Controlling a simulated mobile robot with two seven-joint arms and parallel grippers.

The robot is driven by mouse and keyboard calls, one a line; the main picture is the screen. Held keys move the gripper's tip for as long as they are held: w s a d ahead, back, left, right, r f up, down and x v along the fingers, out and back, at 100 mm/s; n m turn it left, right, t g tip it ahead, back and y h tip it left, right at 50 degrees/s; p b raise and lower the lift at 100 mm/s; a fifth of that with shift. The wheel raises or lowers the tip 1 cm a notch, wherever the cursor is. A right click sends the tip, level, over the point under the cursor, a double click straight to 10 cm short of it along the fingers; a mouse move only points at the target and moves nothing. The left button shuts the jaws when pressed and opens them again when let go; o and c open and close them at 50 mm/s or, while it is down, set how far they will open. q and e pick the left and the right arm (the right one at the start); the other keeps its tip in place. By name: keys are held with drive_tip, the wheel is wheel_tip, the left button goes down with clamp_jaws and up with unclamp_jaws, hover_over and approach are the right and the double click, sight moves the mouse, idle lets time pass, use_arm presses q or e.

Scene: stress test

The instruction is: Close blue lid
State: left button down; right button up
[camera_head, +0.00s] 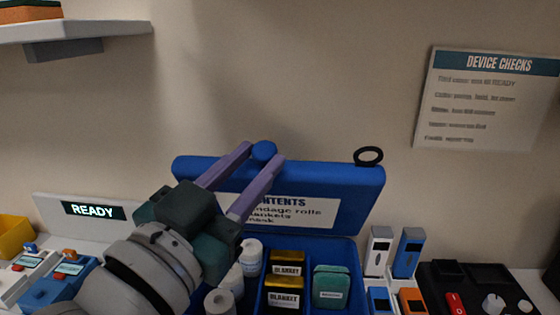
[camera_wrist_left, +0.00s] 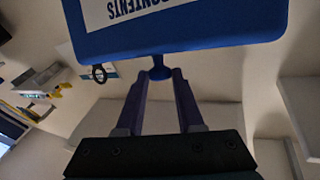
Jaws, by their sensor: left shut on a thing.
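The blue lid (camera_head: 335,177) stands raised and open, tilted up at the back of the blue box (camera_head: 335,248), with a white contents label on its inner face. A round blue knob (camera_head: 264,150) sits at its top edge. My left gripper (camera_head: 263,153) has its purple fingers shut on the knob, one on each side. In the left wrist view the lid (camera_wrist_left: 200,32) hangs over the fingertips and the knob (camera_wrist_left: 160,72) is between them. My left arm hides the box's left part. My right gripper is not in view.
The box holds white rolls (camera_head: 250,258), gold blanket packs (camera_head: 286,280) and a green pack (camera_head: 331,287). A black ring (camera_head: 369,156) sticks up at the lid's right end. Devices (camera_head: 381,245) and a black panel (camera_head: 470,285) stand to the right, a READY sign (camera_head: 93,211) left.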

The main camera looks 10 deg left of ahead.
use_arm(q)
drive_tip(key=shift+s+f, duration=0.25)
drive_tip(key=c, duration=0.5)
unclamp_jaws()
drive_tip(key=shift+c, duration=0.2)
drive_tip(key=b+v, duration=0.1)
drive_tip(key=v, duration=0.9)
drive_tip(key=shift+f+b, duration=0.15)
drive_tip(key=shift+b, duration=0.15)
